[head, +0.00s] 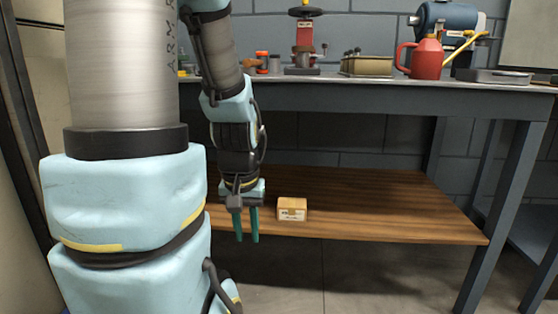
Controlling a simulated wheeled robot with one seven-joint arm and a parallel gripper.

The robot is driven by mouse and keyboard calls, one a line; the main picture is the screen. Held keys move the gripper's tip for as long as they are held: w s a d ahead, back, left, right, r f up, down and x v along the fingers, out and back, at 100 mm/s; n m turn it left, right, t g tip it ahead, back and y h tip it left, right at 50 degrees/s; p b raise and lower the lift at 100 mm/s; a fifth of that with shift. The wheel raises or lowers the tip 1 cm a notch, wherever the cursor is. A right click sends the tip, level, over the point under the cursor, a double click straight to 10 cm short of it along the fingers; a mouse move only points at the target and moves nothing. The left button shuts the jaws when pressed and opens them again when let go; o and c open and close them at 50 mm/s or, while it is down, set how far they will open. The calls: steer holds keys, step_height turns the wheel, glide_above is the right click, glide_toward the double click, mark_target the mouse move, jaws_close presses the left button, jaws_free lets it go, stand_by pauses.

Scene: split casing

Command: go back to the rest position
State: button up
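My gripper (246,225) hangs with its fingers pointing down, in front of the front edge of the lower wooden shelf (390,212). Its two green fingers are apart, with a narrow gap and nothing visible between them. A small cardboard box (292,209) sits on the shelf near its front edge, just right of my gripper and apart from it in the picture. My arm covers the left part of the bench and shelf.
The grey bench top (380,92) above the shelf carries a red can (426,58), a tan tray (367,66), a blue machine (447,18) and a red stand (304,38). A bench leg (505,215) stands at the right. The shelf right of the box is clear.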

step_height(320, 180, up, 37)
steer(key=p, duration=3.7)
steer(key=shift+r, duration=0.15)
